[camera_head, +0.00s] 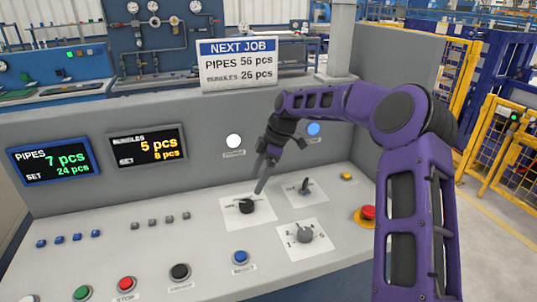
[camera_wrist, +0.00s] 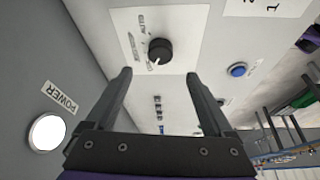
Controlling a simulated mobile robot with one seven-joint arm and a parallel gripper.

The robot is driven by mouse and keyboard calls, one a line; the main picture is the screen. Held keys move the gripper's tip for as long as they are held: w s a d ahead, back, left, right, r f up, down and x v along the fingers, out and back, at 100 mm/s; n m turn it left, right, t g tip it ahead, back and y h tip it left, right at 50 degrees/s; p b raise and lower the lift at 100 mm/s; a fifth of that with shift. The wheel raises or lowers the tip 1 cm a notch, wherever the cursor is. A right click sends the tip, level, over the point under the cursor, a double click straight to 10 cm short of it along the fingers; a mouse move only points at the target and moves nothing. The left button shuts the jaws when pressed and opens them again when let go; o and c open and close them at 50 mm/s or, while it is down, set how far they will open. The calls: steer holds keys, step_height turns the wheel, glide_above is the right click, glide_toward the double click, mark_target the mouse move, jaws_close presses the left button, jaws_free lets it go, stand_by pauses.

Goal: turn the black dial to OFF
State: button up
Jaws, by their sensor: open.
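The black dial (camera_head: 246,206) is a round knob on a white label plate on the sloping panel. In the wrist view the black dial (camera_wrist: 159,50) shows a pale pointer mark aimed to the lower left, towards printed text. AUTO is legible there; the other words are too small to read surely. My gripper (camera_head: 260,188) points down just above the dial in the head view. In the wrist view the fingertips of my gripper (camera_wrist: 158,76) are spread apart with nothing between them, and the dial appears beyond the gap.
A grey selector knob (camera_head: 305,232) and a small black lever switch (camera_head: 306,186) sit to the right of the dial. A red emergency button (camera_head: 367,213) is farther right. A blue button (camera_head: 240,257) lies below. The white POWER lamp (camera_wrist: 47,132) is on the upright wall.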

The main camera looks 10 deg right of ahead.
steer(key=v, duration=0.9)
steer(key=shift+a, duration=0.1)
